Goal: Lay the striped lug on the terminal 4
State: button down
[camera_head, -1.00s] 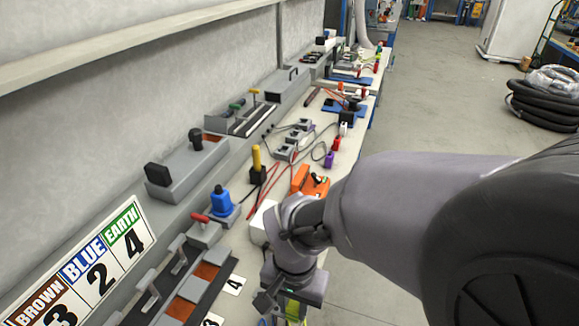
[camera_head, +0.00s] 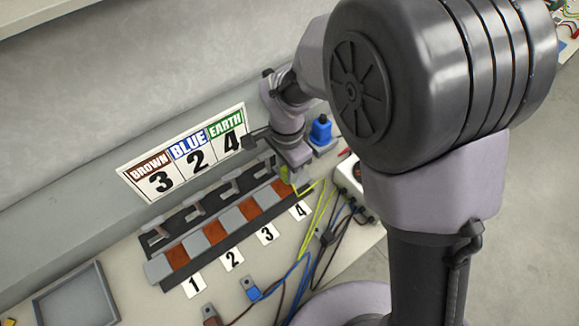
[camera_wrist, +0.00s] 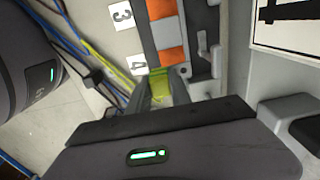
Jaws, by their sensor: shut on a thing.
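My gripper (camera_wrist: 168,92) is shut on the green-and-yellow striped lug (camera_wrist: 158,88). A bit of the lug also shows under my gripper in the head view (camera_head: 285,174). Terminal 4 is the orange pad (camera_wrist: 172,55) beside the card 4 (camera_wrist: 138,65), at the right end of the terminal block (camera_head: 233,219) in the head view. The lug is close by this pad, at the block's end. My fingers hide part of it, and I cannot tell if it touches the pad. The lug's yellow-green wire (camera_head: 316,222) trails over the bench.
The blue lug (camera_head: 252,289) and brown lug (camera_head: 210,314) lie loose in front of the block. A sign (camera_head: 187,155) reading brown 3, blue 2, earth 4 stands behind. A blue plug (camera_head: 321,130) is right of the block. Grey clamp levers (camera_wrist: 203,48) line its back.

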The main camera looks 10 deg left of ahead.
jog(key=shift+f+b, duration=2.4)
jog(key=shift+f, duration=0.55)
jog(key=shift+f+b, duration=0.4)
jog(key=shift+b, duration=0.15)
jog(key=shift+f+b, duration=1.05)
jog(key=shift+f, duration=0.2)
jog(key=c, duration=1.1)
grip_release()
jog(key=shift+r, duration=0.1)
notch_tip(320, 180, up, 17)
jog(key=p, duration=0.7)
jog(key=shift+r+p, duration=0.2)
jog(key=shift+p, duration=0.15)
